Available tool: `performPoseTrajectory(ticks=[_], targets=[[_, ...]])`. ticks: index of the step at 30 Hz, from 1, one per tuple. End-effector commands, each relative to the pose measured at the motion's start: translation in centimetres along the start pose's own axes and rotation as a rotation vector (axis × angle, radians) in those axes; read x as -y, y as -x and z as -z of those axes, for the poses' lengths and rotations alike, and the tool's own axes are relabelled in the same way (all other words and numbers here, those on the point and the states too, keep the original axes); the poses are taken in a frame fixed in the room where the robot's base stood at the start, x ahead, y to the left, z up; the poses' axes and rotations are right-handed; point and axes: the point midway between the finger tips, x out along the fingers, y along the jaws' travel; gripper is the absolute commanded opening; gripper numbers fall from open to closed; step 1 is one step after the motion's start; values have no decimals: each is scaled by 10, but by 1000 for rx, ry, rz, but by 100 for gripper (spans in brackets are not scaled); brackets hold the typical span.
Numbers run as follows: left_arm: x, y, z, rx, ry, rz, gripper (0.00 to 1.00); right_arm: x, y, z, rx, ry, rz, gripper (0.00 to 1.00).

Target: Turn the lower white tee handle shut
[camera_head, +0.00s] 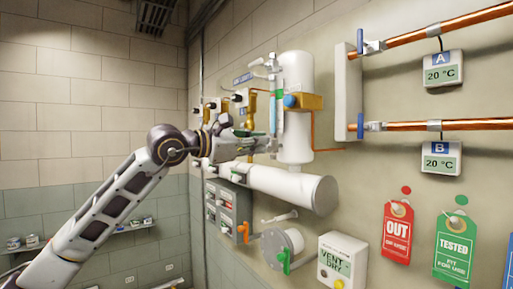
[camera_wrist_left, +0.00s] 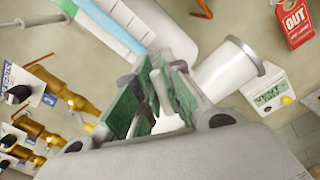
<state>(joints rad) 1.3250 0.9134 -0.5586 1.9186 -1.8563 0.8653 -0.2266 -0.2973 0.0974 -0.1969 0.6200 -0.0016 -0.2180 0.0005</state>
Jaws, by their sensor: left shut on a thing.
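My left gripper (camera_head: 256,143) reaches in from the left to the wall fittings, beside the foot of the upright white cylinder with the sight tube. In the left wrist view the green-padded fingers (camera_wrist_left: 158,98) are closed around a white handle piece (camera_wrist_left: 157,88), which I take to be the lower white tee handle. Most of the handle is hidden by the fingers, and its exact angle cannot be told. An upper pale handle (camera_head: 271,62) shows near the top of the cylinder. My right gripper is in neither view.
A horizontal white cylinder (camera_head: 285,186) juts out just below my gripper. The upright white cylinder (camera_head: 297,105) stands close on its right. Brass valves (camera_wrist_left: 75,95) are at its left. Copper pipes (camera_head: 440,30) and tags (camera_head: 398,232) are further right. The room left of my arm is open.

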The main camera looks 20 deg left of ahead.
Motion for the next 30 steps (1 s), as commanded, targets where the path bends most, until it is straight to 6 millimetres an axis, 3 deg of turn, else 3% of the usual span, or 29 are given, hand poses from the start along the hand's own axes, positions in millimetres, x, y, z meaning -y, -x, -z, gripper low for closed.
performPoseTrajectory(ticks=[4, 22, 30], targets=[[2, 0, 1, 2, -120, -1, 0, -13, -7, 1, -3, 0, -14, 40], [9, 0, 3, 1, -612, 0, 0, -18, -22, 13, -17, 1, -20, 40], [11, 0, 5, 0, -826, 0, 0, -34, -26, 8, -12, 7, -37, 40]])
